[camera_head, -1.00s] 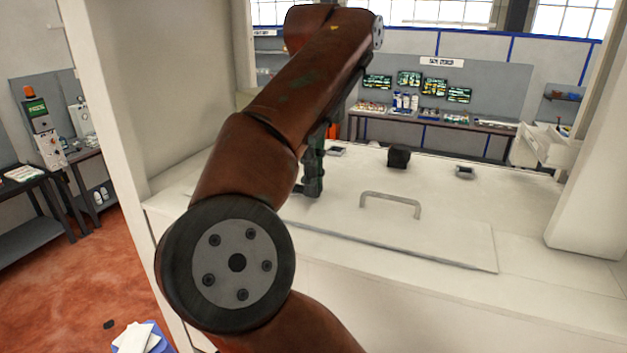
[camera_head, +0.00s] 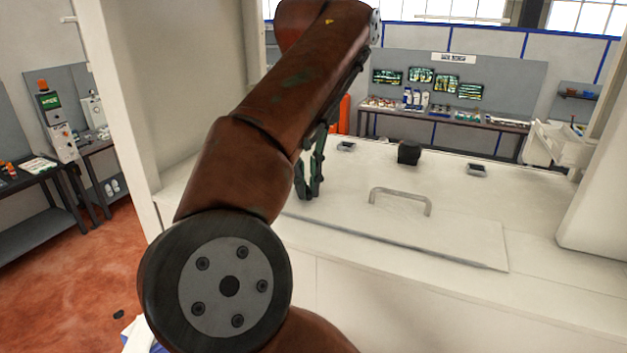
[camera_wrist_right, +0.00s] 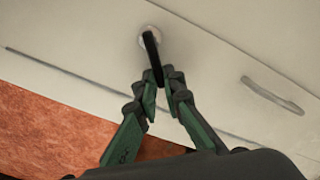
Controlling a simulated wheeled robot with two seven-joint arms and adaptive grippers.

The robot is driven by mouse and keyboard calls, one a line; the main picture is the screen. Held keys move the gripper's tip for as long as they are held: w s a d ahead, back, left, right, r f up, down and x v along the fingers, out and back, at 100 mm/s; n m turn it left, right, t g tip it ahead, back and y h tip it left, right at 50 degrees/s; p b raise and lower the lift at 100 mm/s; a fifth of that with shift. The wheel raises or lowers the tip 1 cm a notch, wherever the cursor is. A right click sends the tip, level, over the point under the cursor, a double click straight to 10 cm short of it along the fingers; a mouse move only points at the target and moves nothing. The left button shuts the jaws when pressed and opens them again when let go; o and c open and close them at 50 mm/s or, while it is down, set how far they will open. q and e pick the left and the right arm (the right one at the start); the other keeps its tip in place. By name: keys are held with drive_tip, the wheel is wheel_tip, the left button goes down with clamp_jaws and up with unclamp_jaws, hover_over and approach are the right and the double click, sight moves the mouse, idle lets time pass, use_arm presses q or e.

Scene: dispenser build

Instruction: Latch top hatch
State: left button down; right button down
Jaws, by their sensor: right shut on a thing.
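The top hatch (camera_head: 455,240) is a flat white panel lying closed on the white top, with a grey bar handle (camera_head: 400,195). Its handle also shows in the right wrist view (camera_wrist_right: 272,95). A black latch lever (camera_wrist_right: 151,52) on a round pale base stands near the hatch's edge in the right wrist view. My right gripper (camera_head: 311,192) points down at the left end of the hatch. In the right wrist view its green and black fingers (camera_wrist_right: 164,92) are shut on the lever's free end. In the head view my arm hides the lever. My left gripper is out of view.
A black block (camera_head: 409,152) and two small grey fittings (camera_head: 477,170) (camera_head: 346,146) sit on the top behind the hatch. White posts stand at both sides. The top right of the hatch is clear. Benches stand beyond.

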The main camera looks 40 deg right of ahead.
sight(290, 199)
drive_tip(key=m, duration=0.1)
drive_tip(key=a+m, duration=0.1)
drive_tip(key=m, duration=0.1)
drive_tip(key=w+m, duration=0.1)
drive_tip(key=shift+a, duration=0.3)
drive_tip(key=shift+w+a+m, duration=0.2)
drive_tip(key=shift+w+m, duration=0.1)
drive_tip(key=shift+m, duration=0.65)
drive_tip(key=shift+w+a+m, duration=0.2)
drive_tip(key=shift+w+m, duration=0.05)
drive_tip(key=shift+m, duration=0.7)
drive_tip(key=c, duration=2)
unclamp_jaws()
drive_tip(key=shift+a, duration=0.1)
drive_tip(key=shift+c, duration=0.2)
